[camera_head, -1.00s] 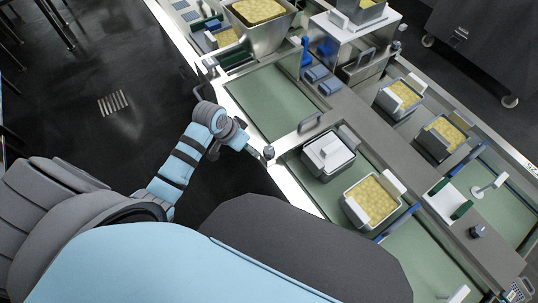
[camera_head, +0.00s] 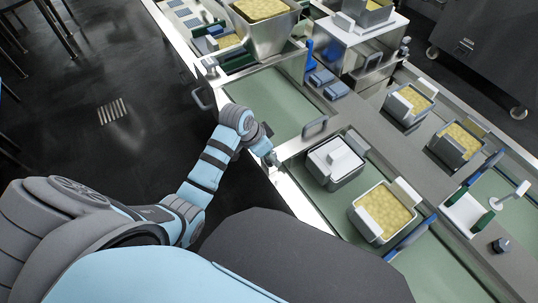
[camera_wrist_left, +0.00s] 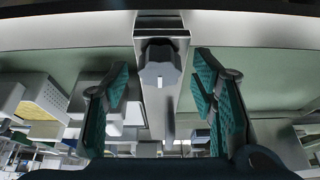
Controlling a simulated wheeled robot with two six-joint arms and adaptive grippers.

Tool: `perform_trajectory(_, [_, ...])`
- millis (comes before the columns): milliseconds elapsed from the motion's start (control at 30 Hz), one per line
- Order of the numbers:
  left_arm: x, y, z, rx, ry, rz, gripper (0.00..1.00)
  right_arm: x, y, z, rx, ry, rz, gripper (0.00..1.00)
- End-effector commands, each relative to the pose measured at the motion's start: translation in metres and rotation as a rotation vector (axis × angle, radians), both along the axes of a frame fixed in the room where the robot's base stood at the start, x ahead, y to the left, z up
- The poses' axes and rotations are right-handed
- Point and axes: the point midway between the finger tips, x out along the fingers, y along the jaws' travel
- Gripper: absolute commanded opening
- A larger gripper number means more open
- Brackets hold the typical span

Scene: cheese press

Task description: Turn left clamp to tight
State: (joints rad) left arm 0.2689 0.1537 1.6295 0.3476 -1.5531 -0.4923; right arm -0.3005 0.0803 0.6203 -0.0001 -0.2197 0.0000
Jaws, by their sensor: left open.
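The left clamp is a dark grey lobed knob (camera_wrist_left: 159,66) with a small white mark, on a metal bar in the left wrist view. My left gripper (camera_wrist_left: 162,66) is open, with one green-padded finger on each side of the knob. Gaps show between both pads and the knob; I cannot tell whether the fingertips reach its depth. In the head view my left gripper (camera_head: 273,158) is at the near edge of the press table, and the knob is largely hidden there. My right gripper is out of view.
A white-lidded mould (camera_head: 335,161) and a cheese-filled mould (camera_head: 382,211) stand right of the left gripper. A grey handle (camera_head: 315,126) rises close beyond it. Another dark knob (camera_head: 501,245) is at the far right. The green surface (camera_head: 270,103) behind is clear.

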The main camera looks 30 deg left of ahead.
Motion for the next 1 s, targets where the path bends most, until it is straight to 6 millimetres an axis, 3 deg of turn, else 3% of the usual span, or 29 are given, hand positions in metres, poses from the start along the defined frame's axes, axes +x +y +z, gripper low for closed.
perform_trajectory(267, [0.001,-0.001,-0.001,0.0,0.0,0.0,0.5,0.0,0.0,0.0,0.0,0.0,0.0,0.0])
perform_trajectory(533, [0.0,-0.001,-0.001,-0.001,0.0,0.0,0.07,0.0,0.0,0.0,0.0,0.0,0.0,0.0])
perform_trajectory(1000, [0.001,0.0,0.002,-0.001,0.002,-0.097,0.06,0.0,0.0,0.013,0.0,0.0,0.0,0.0])
